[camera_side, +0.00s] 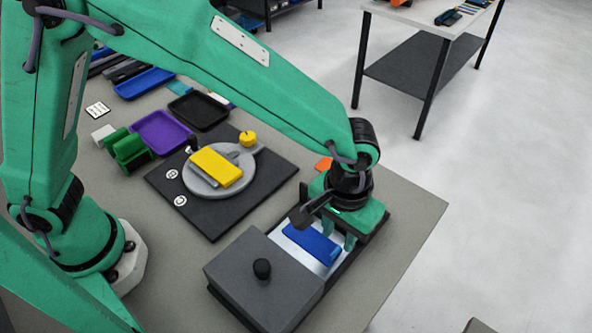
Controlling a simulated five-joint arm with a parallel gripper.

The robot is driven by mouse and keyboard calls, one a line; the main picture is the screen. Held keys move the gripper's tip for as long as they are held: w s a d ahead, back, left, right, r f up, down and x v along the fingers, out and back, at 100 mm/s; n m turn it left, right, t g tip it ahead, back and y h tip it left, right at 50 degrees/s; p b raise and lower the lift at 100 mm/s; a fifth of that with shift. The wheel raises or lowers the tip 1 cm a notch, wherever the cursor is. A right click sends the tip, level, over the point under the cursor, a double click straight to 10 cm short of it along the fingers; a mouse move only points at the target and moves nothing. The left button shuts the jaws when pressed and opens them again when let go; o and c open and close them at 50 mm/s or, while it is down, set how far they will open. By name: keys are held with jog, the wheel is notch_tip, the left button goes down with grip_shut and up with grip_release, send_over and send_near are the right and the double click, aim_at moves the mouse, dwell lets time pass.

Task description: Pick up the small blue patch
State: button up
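The small blue patch (312,243) lies flat in a tray with a pale, bright inside (291,247), near the right side of the table. My gripper (338,233) is over the right part of this tray, close behind and above the patch. Its two green fingers point down and stand apart, with nothing visible between them. I cannot tell whether a finger touches the patch. The gripper hides the far right part of the tray.
A dark grey box with a black knob (262,268) adjoins the tray at the front. A grey disc (252,178) with a yellow block (216,168) sits on a black board (222,226). Purple (160,133), black (197,111) and blue (145,83) trays lie farther back.

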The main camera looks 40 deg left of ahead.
aim_at(337, 249)
jog(key=shift+w+f, duration=0.1)
jog(key=shift+f, duration=2.45)
jog(key=shift+c, duration=0.2)
grip_shut()
